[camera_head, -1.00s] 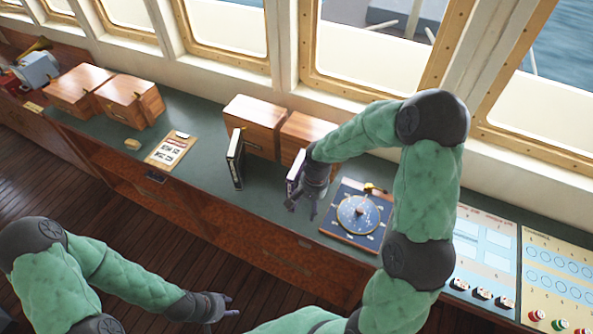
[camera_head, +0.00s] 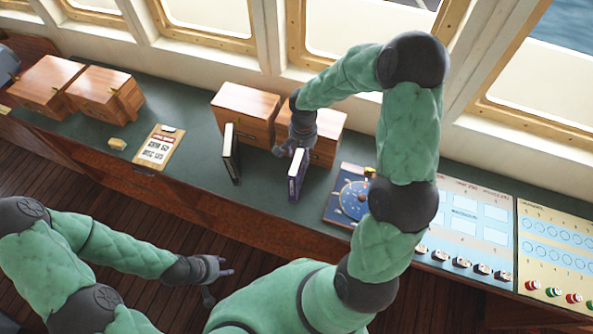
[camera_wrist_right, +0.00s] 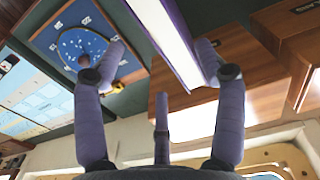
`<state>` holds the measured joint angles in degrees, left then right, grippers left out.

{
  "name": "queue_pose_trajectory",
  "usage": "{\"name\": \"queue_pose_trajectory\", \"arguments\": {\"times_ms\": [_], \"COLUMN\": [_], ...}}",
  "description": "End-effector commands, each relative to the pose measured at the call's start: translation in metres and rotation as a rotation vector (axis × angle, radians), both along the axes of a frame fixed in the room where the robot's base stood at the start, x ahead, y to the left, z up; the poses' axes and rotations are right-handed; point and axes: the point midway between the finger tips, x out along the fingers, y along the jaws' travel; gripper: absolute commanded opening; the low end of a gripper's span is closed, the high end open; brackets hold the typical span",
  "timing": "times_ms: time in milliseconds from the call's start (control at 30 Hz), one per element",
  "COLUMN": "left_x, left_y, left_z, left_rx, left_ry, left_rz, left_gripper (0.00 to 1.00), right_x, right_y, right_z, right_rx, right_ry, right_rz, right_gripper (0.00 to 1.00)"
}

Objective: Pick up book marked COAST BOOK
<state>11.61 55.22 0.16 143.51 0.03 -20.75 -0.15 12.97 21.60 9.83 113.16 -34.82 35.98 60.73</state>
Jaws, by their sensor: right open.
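A book with a purple-blue cover and white pages (camera_head: 297,175) stands upright on the green counter. A dark book with pale pages (camera_head: 230,153) stands upright to its left. I cannot read a title on either. My right gripper (camera_head: 291,149) is open at the top of the purple-blue book. In the right wrist view, this book (camera_wrist_right: 168,38) reaches between the spread fingers of the right gripper (camera_wrist_right: 160,58), nearer the right-hand finger; contact is unclear. My left gripper (camera_head: 221,284) is open and empty, low over the floor in front of the counter.
Wooden boxes (camera_head: 245,110) stand behind the books. A blue dial instrument (camera_head: 345,197) lies right of the purple-blue book, partly hidden by my arm. A clipboard (camera_head: 158,146) and a small block (camera_head: 117,143) lie left. Control panels (camera_head: 480,222) fill the right.

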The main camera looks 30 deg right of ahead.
Motion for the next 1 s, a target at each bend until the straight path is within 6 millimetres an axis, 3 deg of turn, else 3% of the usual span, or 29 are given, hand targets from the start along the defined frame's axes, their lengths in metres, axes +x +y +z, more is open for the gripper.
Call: {"name": "queue_pose_trajectory", "arguments": {"times_ms": [700,1000], "left_x": [0.001,0.001], "left_y": [0.0,0.0], "left_z": [0.013,0.013], "left_rx": [0.0,0.0], "left_ry": [-0.002,-0.002], "left_rz": [0.001,0.001], "left_gripper": [0.4,0.4], "right_x": [0.001,0.001], "right_y": [0.007,0.007], "right_z": [-0.067,-0.071], "right_rx": [0.001,0.001], "right_ry": [0.001,-0.001], "right_rz": [-0.001,0.0], "right_gripper": [0.71,0.71]}}
